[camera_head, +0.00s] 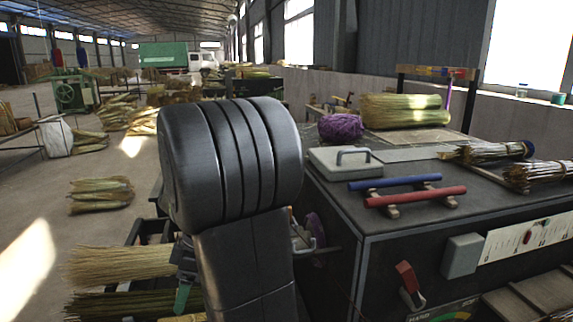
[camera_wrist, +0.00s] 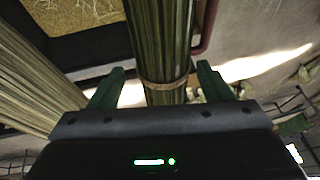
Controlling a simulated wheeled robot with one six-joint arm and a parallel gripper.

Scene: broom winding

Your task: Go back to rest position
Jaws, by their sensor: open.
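In the wrist view my gripper (camera_wrist: 161,70) is open, its two green fingers spread wide apart. A dark green straw bundle (camera_wrist: 160,40) with a tan tie band stands in line with the gap between the fingers; I cannot tell how far beyond them it is. In the head view my arm's large dark joint fills the middle and hides most of the gripper. Only a bit of the gripper (camera_head: 182,290) shows at the arm's lower left, beside a pale straw bundle (camera_head: 120,264) and a greener bundle (camera_head: 128,304).
The dark workbench (camera_head: 350,215) at right carries a purple twine ball (camera_head: 341,127), a blue handle (camera_head: 395,182), a red handle (camera_head: 416,196) and straw bundles. Another pale bundle (camera_wrist: 35,80) is left of the fingers in the wrist view. Open floor (camera_head: 60,225) lies at left.

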